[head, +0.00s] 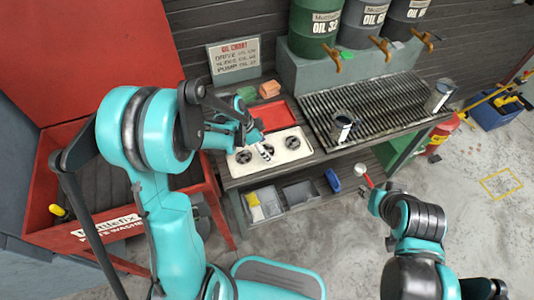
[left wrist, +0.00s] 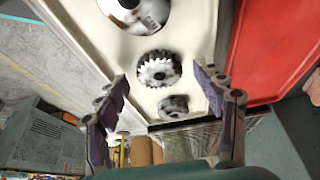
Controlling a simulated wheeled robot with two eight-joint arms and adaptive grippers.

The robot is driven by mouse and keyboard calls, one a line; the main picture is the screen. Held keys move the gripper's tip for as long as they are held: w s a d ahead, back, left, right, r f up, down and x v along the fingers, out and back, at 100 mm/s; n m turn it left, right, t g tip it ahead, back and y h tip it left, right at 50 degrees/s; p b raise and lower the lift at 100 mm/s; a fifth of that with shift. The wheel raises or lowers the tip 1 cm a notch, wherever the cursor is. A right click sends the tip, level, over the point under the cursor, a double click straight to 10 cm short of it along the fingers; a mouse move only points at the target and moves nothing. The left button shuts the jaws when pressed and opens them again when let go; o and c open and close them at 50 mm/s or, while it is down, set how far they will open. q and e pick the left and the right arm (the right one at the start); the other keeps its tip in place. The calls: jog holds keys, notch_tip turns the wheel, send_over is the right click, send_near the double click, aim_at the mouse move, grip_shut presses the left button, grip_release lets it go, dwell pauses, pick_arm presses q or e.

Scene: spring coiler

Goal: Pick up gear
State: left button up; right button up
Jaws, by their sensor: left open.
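A white tray (head: 283,157) on the bench holds three dark gears: a left gear (head: 243,156), a middle gear (head: 267,154) and a right gear (head: 293,142). My left gripper (head: 262,147) is over the middle of the tray and partly covers the middle gear. In the left wrist view the fingers of my left gripper (left wrist: 163,80) are spread and empty, with a toothed metal gear (left wrist: 158,69) between and beyond them. A smaller-looking gear (left wrist: 173,106) and a large, shiny round part (left wrist: 133,12) lie on either side of it. My right gripper (head: 377,198) is away from the tray, low at the right.
A red tray (head: 278,115) lies behind the white one. Oil drums (head: 316,25) stand behind. A red parts washer (head: 75,235) is at left. A white round item (head: 360,170) is near my right gripper.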

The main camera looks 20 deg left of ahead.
pick_arm(q)
jog(key=c, duration=1.4)
jog(key=shift+c, duration=0.2)
